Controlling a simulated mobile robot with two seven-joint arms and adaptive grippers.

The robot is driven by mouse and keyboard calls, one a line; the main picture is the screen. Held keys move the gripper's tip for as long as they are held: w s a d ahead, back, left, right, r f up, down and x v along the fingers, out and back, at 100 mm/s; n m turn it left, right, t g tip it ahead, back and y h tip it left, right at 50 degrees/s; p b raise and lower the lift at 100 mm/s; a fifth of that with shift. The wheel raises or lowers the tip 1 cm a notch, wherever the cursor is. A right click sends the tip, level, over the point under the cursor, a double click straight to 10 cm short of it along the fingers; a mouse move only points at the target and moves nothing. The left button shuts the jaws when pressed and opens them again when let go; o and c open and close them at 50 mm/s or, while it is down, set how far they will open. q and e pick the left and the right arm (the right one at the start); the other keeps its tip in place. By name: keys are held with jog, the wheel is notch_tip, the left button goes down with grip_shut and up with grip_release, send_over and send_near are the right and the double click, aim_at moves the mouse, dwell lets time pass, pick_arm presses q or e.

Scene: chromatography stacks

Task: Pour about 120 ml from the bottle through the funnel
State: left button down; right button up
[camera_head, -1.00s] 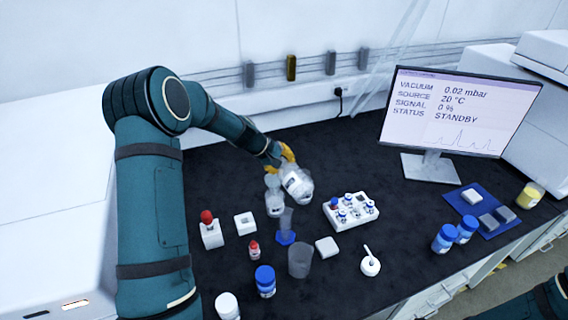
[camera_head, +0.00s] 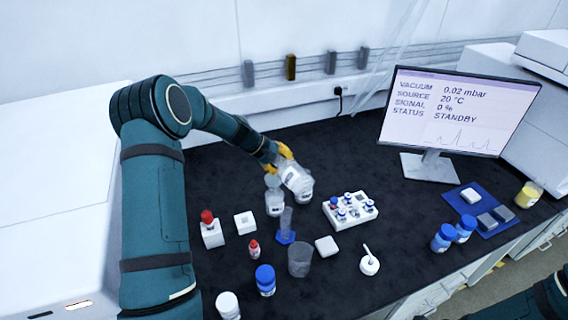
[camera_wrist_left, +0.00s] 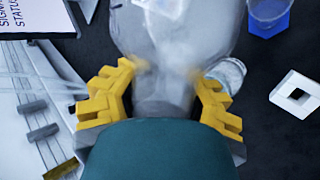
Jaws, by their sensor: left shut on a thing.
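My left gripper (camera_head: 283,154), with yellow fingers, is shut on a clear bottle (camera_head: 294,179) with a pale label. The bottle is tilted, its lower part toward the lower right. In the left wrist view the fingers (camera_wrist_left: 160,98) close on the bottle's narrower part, and its wide clear body (camera_wrist_left: 175,30) extends beyond them. Just left of it stands a clear labelled vessel (camera_head: 275,204), with what looks like the clear funnel (camera_head: 272,181) on top. I cannot tell whether the bottle touches the funnel or whether liquid flows. My right gripper is out of view.
A graduated cylinder with a blue base (camera_head: 286,237) and an empty beaker (camera_head: 300,260) stand in front. A white vial rack (camera_head: 350,222) is to the right. The dark bench behind is clear.

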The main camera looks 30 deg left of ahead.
pick_arm(q)
jog(key=shift+d, duration=0.1)
jog(key=shift+h, duration=0.4)
dwell(0.8)
dwell(1.9)
